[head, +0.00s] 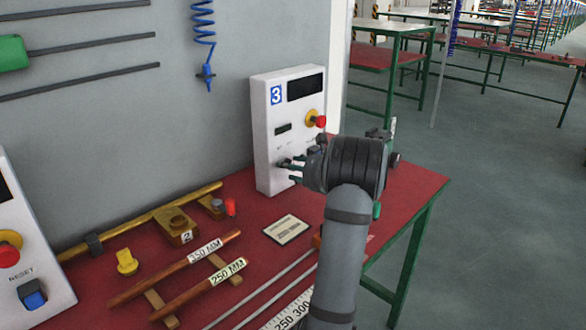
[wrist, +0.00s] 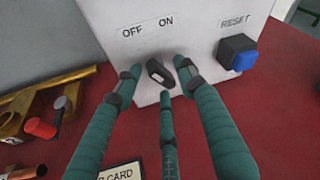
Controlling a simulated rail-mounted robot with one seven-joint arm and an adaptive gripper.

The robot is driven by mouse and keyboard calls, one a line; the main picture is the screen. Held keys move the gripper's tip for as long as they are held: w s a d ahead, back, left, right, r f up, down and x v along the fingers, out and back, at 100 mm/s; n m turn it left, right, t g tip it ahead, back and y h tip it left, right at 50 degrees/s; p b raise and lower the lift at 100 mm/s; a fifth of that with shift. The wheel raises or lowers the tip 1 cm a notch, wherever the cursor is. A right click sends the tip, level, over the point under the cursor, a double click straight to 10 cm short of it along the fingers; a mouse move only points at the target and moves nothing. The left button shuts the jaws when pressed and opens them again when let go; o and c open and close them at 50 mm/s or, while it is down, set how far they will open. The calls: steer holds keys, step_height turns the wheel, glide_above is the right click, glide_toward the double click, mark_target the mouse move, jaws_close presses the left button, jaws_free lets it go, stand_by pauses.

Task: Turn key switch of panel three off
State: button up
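Panel three is a white box (head: 285,135) with a blue "3" label, standing upright on the red table against the wall. In the wrist view its white front (wrist: 190,35) shows OFF and ON labels above a black key switch (wrist: 160,73). The switch's handle slants, its upper end leaning left; I cannot tell for certain which label it points to. My gripper (wrist: 158,78) is open, its green fingers spread left, right and below the switch, with gaps visible at the left and below. Contact on the right is unclear. In the head view my gripper (head: 291,169) is at the panel's lower front and hides the switch.
A blue RESET button (wrist: 238,53) sits right of the switch. A red knob on a yellow base (head: 317,120) is higher on the panel. Copper tubes (head: 180,268), a card (head: 286,229) and rods lie on the table. Another panel (head: 25,250) stands at left.

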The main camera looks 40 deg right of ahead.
steer(key=d+v, duration=0.1)
steer(key=v, duration=1.1)
steer(key=shift+a, duration=0.45)
steer(key=a+x, duration=0.1)
steer(key=x, duration=1.1)
steer(key=shift+d+p, duration=0.45)
steer(key=shift+s+b, duration=0.1)
steer(key=shift+b, duration=0.2)
